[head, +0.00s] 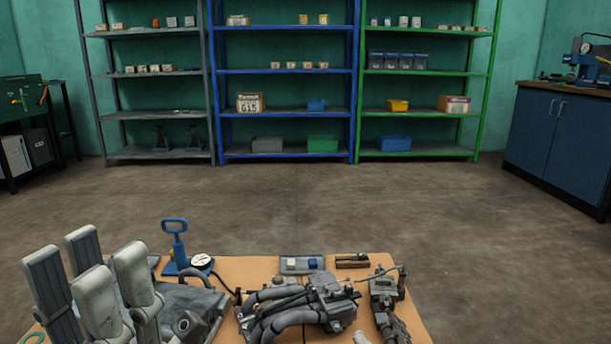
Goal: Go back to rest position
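My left gripper (86,258) is at the lower left, close to the camera. My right gripper cannot be made out in this view.
On the worktop are a blue hand tool (174,240), a round gauge (202,262), a grey hose assembly (300,308), a small tray (301,265) and a metal part (384,290). Shelves (285,113) line the back wall. A blue cabinet (560,140) stands right. The floor (320,205) between is clear.

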